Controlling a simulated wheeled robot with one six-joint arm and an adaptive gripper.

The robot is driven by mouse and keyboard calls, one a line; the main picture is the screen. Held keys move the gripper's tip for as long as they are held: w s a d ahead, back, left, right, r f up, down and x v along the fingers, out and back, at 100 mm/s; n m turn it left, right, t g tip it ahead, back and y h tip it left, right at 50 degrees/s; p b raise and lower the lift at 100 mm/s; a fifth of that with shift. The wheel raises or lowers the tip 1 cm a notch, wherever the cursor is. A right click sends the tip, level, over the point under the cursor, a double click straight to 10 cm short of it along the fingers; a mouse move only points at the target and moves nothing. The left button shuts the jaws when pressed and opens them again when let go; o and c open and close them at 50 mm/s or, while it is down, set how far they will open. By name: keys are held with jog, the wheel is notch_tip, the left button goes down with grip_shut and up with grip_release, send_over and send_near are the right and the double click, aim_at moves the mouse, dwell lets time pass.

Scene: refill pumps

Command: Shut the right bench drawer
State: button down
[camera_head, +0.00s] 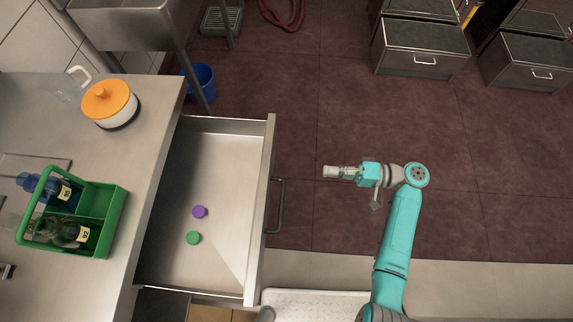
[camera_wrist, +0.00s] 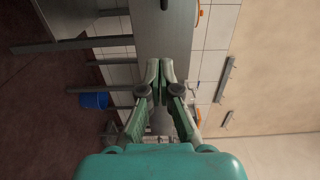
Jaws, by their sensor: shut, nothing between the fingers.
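A steel bench drawer (camera_head: 215,165) is pulled far out from the bench (camera_head: 150,130) in the head view. A purple round cap (camera_head: 199,212) and a green round cap (camera_head: 193,238) lie inside it. Its front carries a dark bar handle (camera_head: 277,205). My gripper (camera_head: 326,171) is shut and empty, to the right of the drawer front and apart from it, pointing left towards it. In the wrist view my closed fingertips (camera_wrist: 166,64) are in front of a grey panel (camera_wrist: 165,30), which looks like the drawer front.
On the bench stand a green carrier (camera_head: 100,210) with bottles and an orange-lidded pot (camera_head: 109,103). A blue bucket (camera_head: 201,77) and a sink (camera_head: 125,20) are beyond the drawer. Steel cabinets (camera_head: 420,48) stand at the upper right. The floor around my gripper is clear.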

jog(key=a, duration=1.3)
jog(key=shift+w+a, duration=0.25)
jog(key=shift+a, duration=0.15)
jog(key=shift+a+r, duration=0.1)
send_near(187, 166)
jog(key=a+r, duration=0.1)
jog(key=a, duration=0.2)
jog(key=a+r, duration=0.2)
jog(key=a, duration=0.1)
jog(key=a+r, duration=0.1)
jog(key=a, duration=0.2)
jog(key=shift+w+a+r, duration=0.15)
jog(key=shift+a+r, duration=0.05)
jog(key=shift+r, duration=0.1)
jog(key=shift+a, duration=0.3)
jog(key=shift+r, duration=0.15)
